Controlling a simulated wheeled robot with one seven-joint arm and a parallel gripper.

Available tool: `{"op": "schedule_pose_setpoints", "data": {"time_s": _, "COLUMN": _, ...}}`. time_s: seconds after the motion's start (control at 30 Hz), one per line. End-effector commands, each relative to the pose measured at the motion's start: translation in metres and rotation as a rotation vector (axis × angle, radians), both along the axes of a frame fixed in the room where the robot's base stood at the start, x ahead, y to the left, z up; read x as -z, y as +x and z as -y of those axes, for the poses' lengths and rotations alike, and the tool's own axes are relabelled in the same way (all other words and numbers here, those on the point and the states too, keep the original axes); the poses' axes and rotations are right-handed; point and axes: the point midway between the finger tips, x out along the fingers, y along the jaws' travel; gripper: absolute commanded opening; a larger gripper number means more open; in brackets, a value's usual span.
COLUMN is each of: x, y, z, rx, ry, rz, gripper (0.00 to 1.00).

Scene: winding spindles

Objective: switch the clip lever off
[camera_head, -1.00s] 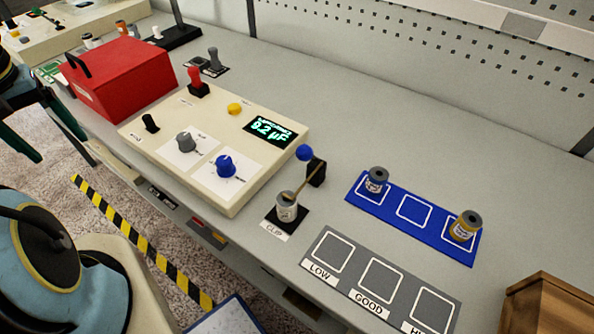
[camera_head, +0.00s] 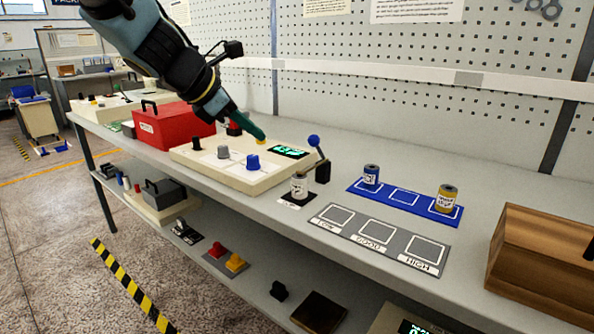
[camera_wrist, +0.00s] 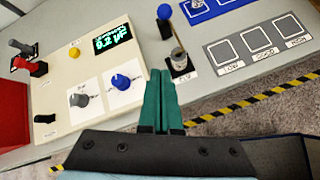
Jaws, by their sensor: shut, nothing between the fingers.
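The clip lever has a blue ball knob (camera_head: 314,141) on a thin rod rising from a black block (camera_head: 322,172). The rod leans up and left in the head view. In the wrist view the knob (camera_wrist: 165,11) is near the top. A small pale spindle (camera_head: 299,186) stands on the black CLIP pad (camera_head: 287,202) in front of the block. My gripper (camera_head: 262,138) is shut and empty, its green fingers pointing down right over the cream tester, left of the lever and apart from it. In the wrist view the fingertips (camera_wrist: 160,72) lie below the spindle.
The cream tester (camera_head: 190,158) has knobs, a yellow button and a lit display. A red box (camera_head: 172,130) stands left of it. A blue mat (camera_head: 380,203) with two spools and a grey LOW/GOOD/HIGH mat (camera_head: 345,240) lie right. A wooden box (camera_head: 540,262) is far right.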

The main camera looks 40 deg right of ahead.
Motion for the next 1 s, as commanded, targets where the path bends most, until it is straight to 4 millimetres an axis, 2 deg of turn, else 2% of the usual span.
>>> {"op": "schedule_pose_setpoints", "data": {"time_s": 0.47, "x": 0.002, "y": -0.001, "z": 0.007, "rx": -0.009, "ry": -0.01, "rz": -0.013, "gripper": 0.0}}
{"op": "schedule_pose_setpoints", "data": {"time_s": 0.67, "x": 0.025, "y": 0.001, "z": 0.028, "rx": -0.007, "ry": -0.007, "rz": -0.016, "gripper": 0.0}}
{"op": "schedule_pose_setpoints", "data": {"time_s": 1.0, "x": 0.072, "y": 0.006, "z": 0.077, "rx": -0.007, "ry": -0.007, "rz": -0.015, "gripper": 0.0}}
